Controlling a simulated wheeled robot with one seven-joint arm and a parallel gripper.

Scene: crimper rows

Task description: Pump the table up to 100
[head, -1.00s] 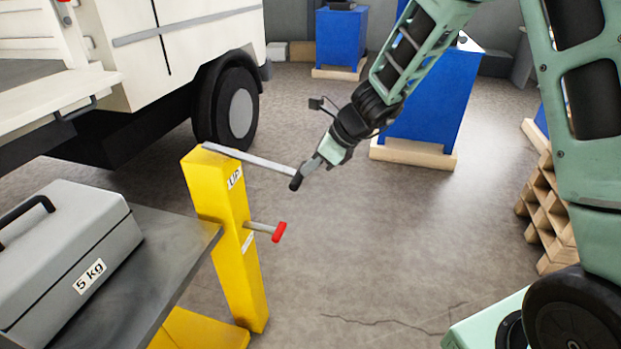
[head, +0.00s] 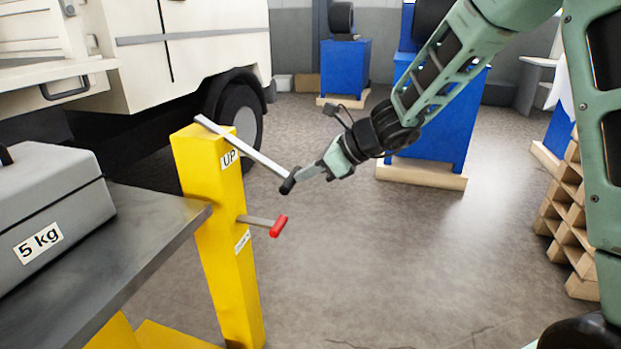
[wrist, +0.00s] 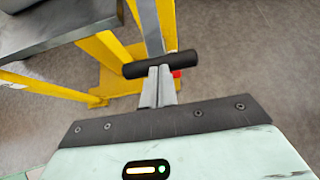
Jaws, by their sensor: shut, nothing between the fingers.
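The lift table (head: 130,235) has a grey top and a yellow post (head: 225,250) marked UP. A long grey lever (head: 245,152) runs from the post's top, sloping down to a black grip (head: 289,181). My gripper (head: 304,174) is shut and empty, its fingertips at that grip. In the wrist view, my closed fingers (wrist: 158,88) reach the black grip (wrist: 160,64); whether they press on it is unclear. A shorter lever with a red end (head: 279,226) sticks out lower on the post, above a second label. No height reading is in view.
A grey case marked 5 kg (head: 50,215) sits on the table top. A white truck (head: 190,45) stands behind left. Blue stands (head: 345,68) on wooden bases are at the back, and wooden pallets (head: 570,215) at right. The floor between is clear.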

